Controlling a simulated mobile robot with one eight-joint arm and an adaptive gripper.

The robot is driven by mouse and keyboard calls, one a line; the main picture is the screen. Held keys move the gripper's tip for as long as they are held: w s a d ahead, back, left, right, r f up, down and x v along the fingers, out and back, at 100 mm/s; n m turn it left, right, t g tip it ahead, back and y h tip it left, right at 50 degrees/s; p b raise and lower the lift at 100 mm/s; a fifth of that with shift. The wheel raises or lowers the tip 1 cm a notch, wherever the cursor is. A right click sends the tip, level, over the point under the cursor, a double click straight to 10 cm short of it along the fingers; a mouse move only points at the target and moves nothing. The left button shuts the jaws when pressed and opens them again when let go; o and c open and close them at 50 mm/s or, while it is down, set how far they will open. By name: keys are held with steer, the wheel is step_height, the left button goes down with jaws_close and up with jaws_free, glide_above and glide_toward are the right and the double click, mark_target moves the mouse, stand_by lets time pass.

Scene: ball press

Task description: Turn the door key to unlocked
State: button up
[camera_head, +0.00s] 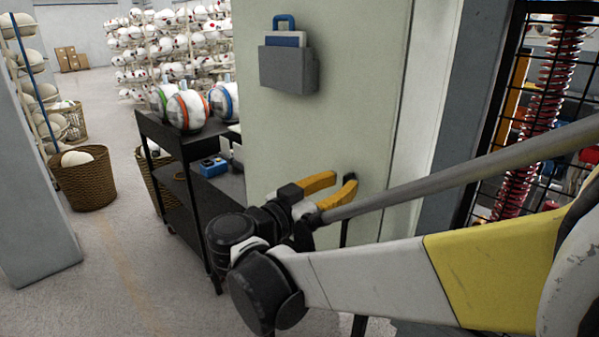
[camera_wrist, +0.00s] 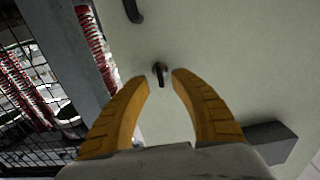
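In the wrist view a small dark key (camera_wrist: 160,74) sticks out of the pale green door (camera_wrist: 225,50). My gripper (camera_wrist: 160,82) has its two orange fingers spread, one on each side of the key, with a gap between each fingertip and the key. The fingers hold nothing. In the head view my gripper (camera_head: 335,184) is close to the same door (camera_head: 290,130). The key cannot be made out there.
A dark handle (camera_wrist: 133,10) is on the door near the key. A grey wall holder (camera_head: 288,70) with papers hangs on the door's face. A black cart (camera_head: 175,140) with balls stands left. A black mesh fence (camera_head: 510,110) is at right.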

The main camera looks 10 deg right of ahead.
steer(key=shift+x, duration=1.35)
jaws_close()
steer(key=shift+a, duration=0.1)
